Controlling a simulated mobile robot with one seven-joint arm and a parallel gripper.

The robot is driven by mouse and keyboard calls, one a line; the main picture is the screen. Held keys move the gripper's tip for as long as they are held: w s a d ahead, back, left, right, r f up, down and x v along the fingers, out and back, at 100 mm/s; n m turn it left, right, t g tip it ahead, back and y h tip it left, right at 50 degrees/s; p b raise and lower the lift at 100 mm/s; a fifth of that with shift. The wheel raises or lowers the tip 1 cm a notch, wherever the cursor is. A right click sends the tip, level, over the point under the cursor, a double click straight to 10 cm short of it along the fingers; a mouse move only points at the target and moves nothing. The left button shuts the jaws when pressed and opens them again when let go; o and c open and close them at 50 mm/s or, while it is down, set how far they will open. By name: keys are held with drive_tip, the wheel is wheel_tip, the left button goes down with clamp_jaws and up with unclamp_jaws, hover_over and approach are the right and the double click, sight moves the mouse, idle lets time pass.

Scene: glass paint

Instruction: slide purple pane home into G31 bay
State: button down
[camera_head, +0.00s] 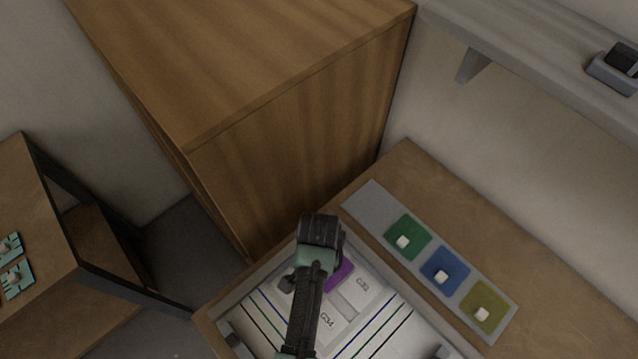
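The purple pane (341,274) lies in the white tray (378,289), next to the printed label G32 (362,284). My arm covers its left part, and its knob is not visible. A label G34 (327,320) shows nearer, right of my arm. No G31 label can be seen; that part of the tray may be behind my arm. My gripper (321,242) is over the far side of the tray, at the purple pane's upper left. Its fingers are hidden, so I cannot tell whether it is open or touches the pane.
A grey strip (369,205) right of the tray bears green (414,231), blue (453,262) and olive (487,292) panes with white knobs. A tall wooden cabinet (290,140) stands close behind the tray. A grey shelf (530,50) hangs upper right. The counter's right side is clear.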

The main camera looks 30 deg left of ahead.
drive_tip(key=shift+w+a+b, duration=0.3)
drive_tip(key=shift+w, duration=0.3)
drive_tip(key=shift+w+a+b, duration=0.25)
drive_tip(key=shift+w+b, duration=0.05)
drive_tip(key=shift+w, duration=0.25)
idle(1.1)
drive_tip(key=shift+w+a+r+p, duration=0.1)
drive_tip(key=shift+w+r+p, duration=0.1)
drive_tip(key=shift+p, duration=0.1)
idle(0.7)
drive_tip(key=c, duration=0.6)
unclamp_jaws()
drive_tip(key=shift+f, duration=0.2)
drive_tip(key=shift+s, duration=0.1)
drive_tip(key=shift+r+p, duration=1.15)
drive_tip(key=shift+p, duration=0.05)
drive_tip(key=shift+r+p, duration=2.35)
drive_tip(key=shift+p, duration=0.1)
